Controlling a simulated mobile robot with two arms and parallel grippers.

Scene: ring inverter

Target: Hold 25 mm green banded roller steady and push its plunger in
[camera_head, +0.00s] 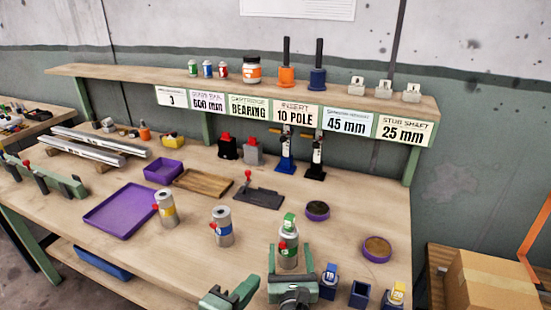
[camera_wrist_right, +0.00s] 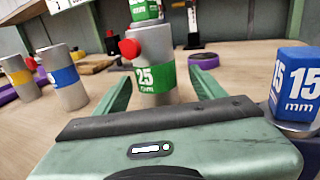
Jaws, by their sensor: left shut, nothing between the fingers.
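The green banded roller (camera_head: 288,252) stands upright near the table's front. Its band reads 25 mm in the right wrist view (camera_wrist_right: 156,78). A red knob (camera_wrist_right: 129,47) sticks out of its side, and a green labelled piece (camera_head: 289,222) sits on its top. My right gripper (camera_head: 290,262) is open, with one finger on each side of the roller and a visible gap on at least the right side. My left gripper (camera_head: 234,291) is shut and empty, low and to the left of the roller, apart from it.
Yellow-banded (camera_head: 167,209) and blue-banded (camera_head: 222,227) rollers stand to the left. A blue 15 mm block (camera_wrist_right: 297,75) is close on the right. A purple tray (camera_head: 120,211) is at the left. Bare tabletop separates these.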

